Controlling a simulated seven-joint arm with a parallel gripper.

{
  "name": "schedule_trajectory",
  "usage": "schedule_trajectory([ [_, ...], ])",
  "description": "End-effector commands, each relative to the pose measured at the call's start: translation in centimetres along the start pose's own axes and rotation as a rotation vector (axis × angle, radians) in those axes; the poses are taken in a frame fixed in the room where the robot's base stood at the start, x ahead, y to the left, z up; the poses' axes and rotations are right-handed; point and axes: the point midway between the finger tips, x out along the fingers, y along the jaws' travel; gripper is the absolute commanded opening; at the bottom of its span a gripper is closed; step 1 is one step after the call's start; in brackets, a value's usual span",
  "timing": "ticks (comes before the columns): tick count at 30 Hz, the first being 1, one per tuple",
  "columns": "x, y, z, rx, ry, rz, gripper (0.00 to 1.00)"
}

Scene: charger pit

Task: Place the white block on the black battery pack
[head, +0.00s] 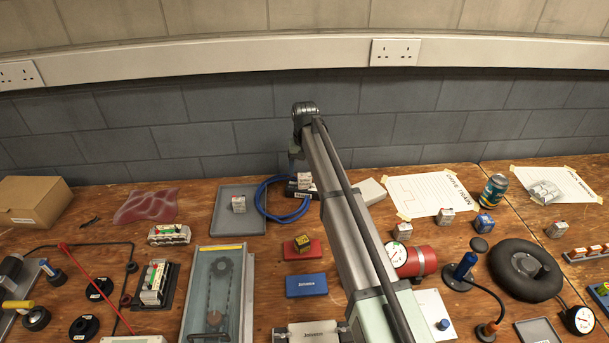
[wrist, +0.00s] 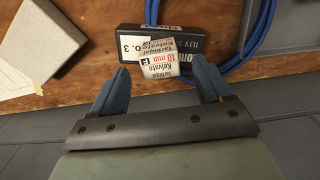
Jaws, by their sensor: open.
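A white block (wrist: 160,58) with printed labels appears on top of the black battery pack (wrist: 128,42) in the wrist view. It overlaps the pack's edge in that view, and whether it rests fully flat is hard to tell. My gripper (wrist: 160,66) is open, with one blue finger on each side of the block and a visible gap at both. In the head view the white block (head: 304,180) sits on the dark pack (head: 294,190) by the back wall, beside my arm, which hides part of the pack. The fingertips are not clear there.
A blue cable (head: 264,197) coils around the pack's left side. A grey tray (head: 224,222) left of it holds another small white block (head: 239,204). A white box (head: 371,190) stands to the right. More small blocks, a red cylinder (head: 420,261) and a can (head: 493,190) lie further right.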

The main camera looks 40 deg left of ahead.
Motion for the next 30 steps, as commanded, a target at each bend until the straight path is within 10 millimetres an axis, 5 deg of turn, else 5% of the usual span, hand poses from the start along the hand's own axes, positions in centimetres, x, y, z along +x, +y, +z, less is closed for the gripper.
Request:
schedule_trajectory([
  [9,-5.9,0.0,-0.1,0.000,0.001,0.000,0.78],
  [15,-8.0,0.0,-0.1,0.000,0.001,0.000,0.78],
  [30,-8.7,0.0,0.0,0.000,0.000,0.000,0.78],
])
